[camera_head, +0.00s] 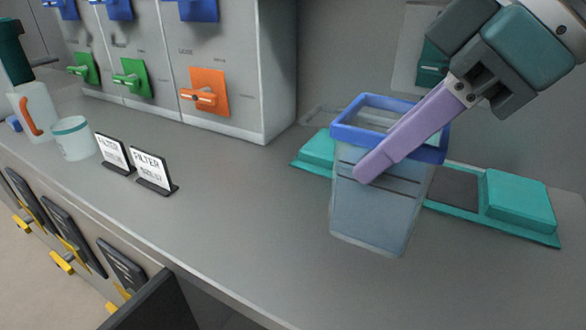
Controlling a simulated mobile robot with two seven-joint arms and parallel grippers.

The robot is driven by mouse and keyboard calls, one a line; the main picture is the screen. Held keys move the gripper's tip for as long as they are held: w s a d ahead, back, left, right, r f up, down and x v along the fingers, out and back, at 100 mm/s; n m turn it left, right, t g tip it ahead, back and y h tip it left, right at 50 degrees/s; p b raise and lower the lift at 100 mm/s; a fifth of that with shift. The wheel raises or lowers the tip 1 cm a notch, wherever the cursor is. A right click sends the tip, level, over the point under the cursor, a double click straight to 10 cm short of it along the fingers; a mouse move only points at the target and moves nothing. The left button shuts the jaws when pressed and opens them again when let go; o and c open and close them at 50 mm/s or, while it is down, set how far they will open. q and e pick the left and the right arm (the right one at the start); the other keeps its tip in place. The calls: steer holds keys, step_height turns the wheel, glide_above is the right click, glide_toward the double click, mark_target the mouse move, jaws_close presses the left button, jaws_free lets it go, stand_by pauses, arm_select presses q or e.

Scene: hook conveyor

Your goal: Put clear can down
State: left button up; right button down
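The clear can (375,212) is a see-through, box-like container with a blue rim, right of centre in the head view. It leans slightly, and I cannot tell whether its bottom touches the counter (265,235). My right gripper (372,160) comes in from the upper right. One purple finger lies slantwise across the can's rim and front wall. The other finger is hidden, but the gripper appears shut on the can.
A teal base (520,203) with a dark pad sits behind the can. Two small signs (152,170), a pale cup (73,138) and a white jug with an orange handle (35,112) stand left. A grey dispenser cabinet (235,55) stands behind. The counter's middle is clear.

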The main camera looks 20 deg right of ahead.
mark_target(346, 238)
step_height(346, 238, down, 4)
steer(key=shift+r+b, duration=0.1)
steer(key=shift+b, duration=0.3)
step_height(346, 238, down, 4)
steer(key=shift+f+b, duration=0.1)
steer(key=shift+b, duration=0.6)
steer(key=c, duration=1.5)
jaws_free()
steer(key=o, duration=0.5)
steer(key=shift+c, duration=0.2)
